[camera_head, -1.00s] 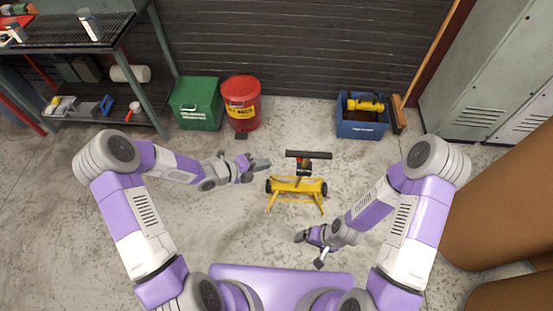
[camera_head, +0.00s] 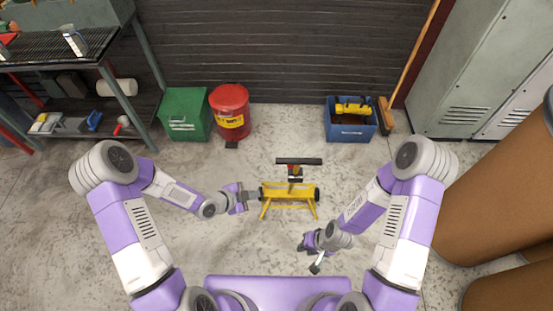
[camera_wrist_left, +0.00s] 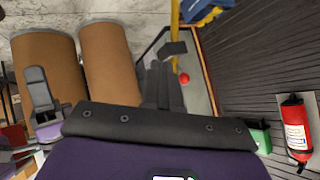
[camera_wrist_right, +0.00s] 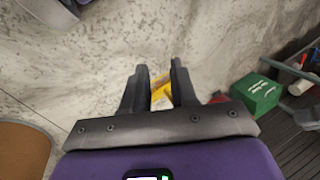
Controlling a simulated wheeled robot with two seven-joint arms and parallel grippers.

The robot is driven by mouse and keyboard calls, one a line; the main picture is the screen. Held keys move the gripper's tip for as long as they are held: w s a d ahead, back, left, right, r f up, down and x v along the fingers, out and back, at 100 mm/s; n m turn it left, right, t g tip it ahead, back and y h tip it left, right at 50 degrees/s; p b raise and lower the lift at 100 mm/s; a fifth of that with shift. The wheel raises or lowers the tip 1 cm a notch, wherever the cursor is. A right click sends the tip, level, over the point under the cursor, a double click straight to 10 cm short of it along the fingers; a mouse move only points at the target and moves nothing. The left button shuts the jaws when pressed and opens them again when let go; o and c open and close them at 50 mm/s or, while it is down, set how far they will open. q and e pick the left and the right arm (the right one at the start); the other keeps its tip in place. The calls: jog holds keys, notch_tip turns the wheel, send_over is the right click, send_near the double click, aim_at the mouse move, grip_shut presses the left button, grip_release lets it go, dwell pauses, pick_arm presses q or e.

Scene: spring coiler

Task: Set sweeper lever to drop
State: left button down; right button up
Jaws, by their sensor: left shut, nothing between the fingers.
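The yellow sweeper (camera_head: 289,198) stands on the floor at centre in the head view, with wheels at its sides and a black T-handle (camera_head: 298,161) on top. My left gripper (camera_head: 258,197) is shut and empty, beside the sweeper's left end; contact is unclear. In the left wrist view its fingers (camera_wrist_left: 160,75) are together, near a red knob (camera_wrist_left: 184,78) that seems to be on the sweeper's lever. The lever's setting cannot be read. My right gripper (camera_head: 311,256) is open and empty, in front of the sweeper. Yellow of the sweeper (camera_wrist_right: 160,88) shows between its fingers (camera_wrist_right: 160,75).
A green bin (camera_head: 185,115), a red can (camera_head: 230,112) and a blue crate (camera_head: 351,130) stand along the back wall. A shelf (camera_head: 130,103) is at left, and lockers (camera_head: 465,65) with brown barrels (camera_head: 500,190) at right. The floor around the sweeper is clear.

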grip_shut()
pick_arm(q)
jog(key=s+f+n+g+y, duration=0.2)
jog(key=s+f+n+g, duration=0.1)
jog(key=s+n, duration=0.5)
jog(key=s+f+n+g+y, duration=0.2)
jog(key=s+f+n, duration=0.2)
jog(key=s+n, duration=0.4)
jog(key=a+n, duration=0.1)
jog(key=n, duration=0.2)
jog(key=shift+s+g, duration=0.15)
jog(key=shift+g, duration=0.25)
jog(key=shift+a, duration=0.1)
pick_arm(e)
jog(key=shift+a, duration=0.15)
